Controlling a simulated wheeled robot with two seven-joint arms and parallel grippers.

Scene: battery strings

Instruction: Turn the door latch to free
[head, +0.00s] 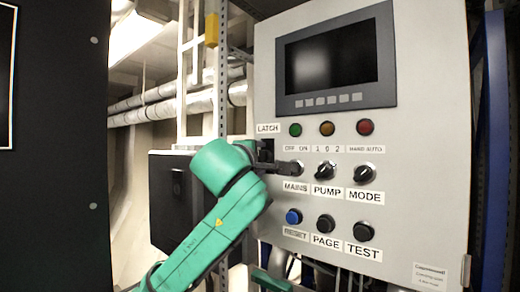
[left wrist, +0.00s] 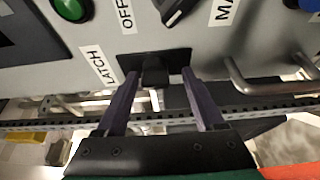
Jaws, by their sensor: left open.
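The door latch is a black block on a dark plate (left wrist: 155,70) beside the LATCH label (left wrist: 97,65) in the left wrist view. My left gripper (left wrist: 159,78) is open, its two fingers on either side of the block with gaps visible; I cannot tell whether either finger touches it. In the head view the LATCH label (head: 268,128) is at the left edge of the grey panel (head: 425,150). My left gripper (head: 278,165) is just below it and hides most of the latch.
The MAINS knob (head: 298,167) is close to the right of my left gripper. PUMP (head: 326,170) and MODE (head: 365,173) knobs, lamps, buttons and a screen (head: 335,62) are on the panel. A metal handle (left wrist: 238,85) shows at right in the left wrist view.

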